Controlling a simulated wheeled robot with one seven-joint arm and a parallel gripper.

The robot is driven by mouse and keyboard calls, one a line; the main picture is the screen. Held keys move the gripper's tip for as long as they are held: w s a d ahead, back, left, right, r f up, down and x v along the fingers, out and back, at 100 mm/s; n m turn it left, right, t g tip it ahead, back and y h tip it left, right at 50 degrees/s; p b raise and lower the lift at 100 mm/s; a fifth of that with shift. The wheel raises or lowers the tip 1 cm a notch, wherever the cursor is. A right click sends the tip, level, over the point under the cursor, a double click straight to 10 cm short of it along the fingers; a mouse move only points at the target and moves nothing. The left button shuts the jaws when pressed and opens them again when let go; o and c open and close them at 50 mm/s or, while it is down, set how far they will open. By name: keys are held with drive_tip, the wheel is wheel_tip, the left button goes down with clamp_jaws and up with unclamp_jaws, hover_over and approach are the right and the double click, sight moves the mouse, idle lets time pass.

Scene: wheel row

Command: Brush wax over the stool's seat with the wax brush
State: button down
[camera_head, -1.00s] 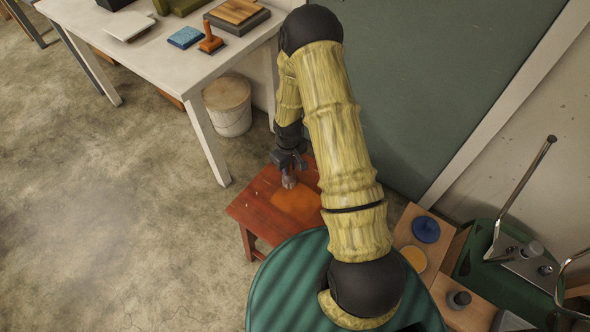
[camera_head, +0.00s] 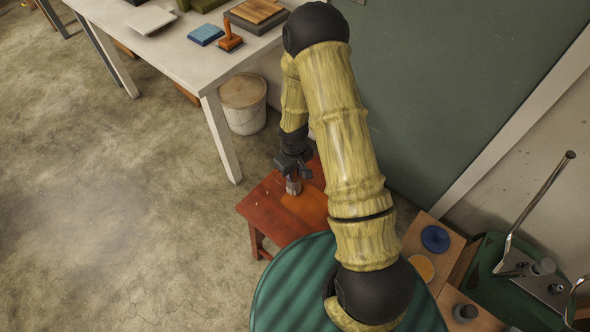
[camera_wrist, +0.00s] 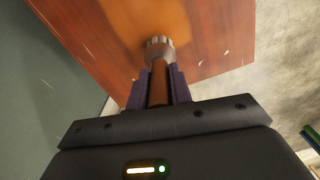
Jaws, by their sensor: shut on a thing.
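The stool (camera_head: 262,212) has a red-brown wooden seat and stands on the floor below my arm. A lighter orange patch (camera_head: 303,206) lies on the middle and right of its seat; it also shows in the wrist view (camera_wrist: 150,18). My gripper (camera_head: 294,170) is over the seat, shut on the wax brush (camera_head: 293,187). In the wrist view my gripper (camera_wrist: 158,88) holds the brush by its brown handle, and the brush's pale round head (camera_wrist: 159,46) is at the seat, by the edge of the patch. My arm hides part of the seat's right side.
A white table (camera_head: 178,50) at the back holds a blue sponge-like block (camera_head: 206,35) and an orange stamp-like tool (camera_head: 229,38). A lidded bucket (camera_head: 244,105) stands under it. At right, a wooden surface bears a blue lid (camera_head: 435,239) and an orange-filled dish (camera_head: 421,268). The floor at left is clear.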

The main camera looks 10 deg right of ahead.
drive_tip(key=shift+f, duration=0.5)
drive_tip(key=shift+f, duration=0.2)
drive_tip(key=s+d+r, duration=0.1)
drive_tip(key=s+d, duration=0.3)
drive_tip(key=s, duration=0.8)
drive_tip(key=shift+r, duration=0.25)
idle(1.3)
drive_tip(key=shift+f, duration=0.55)
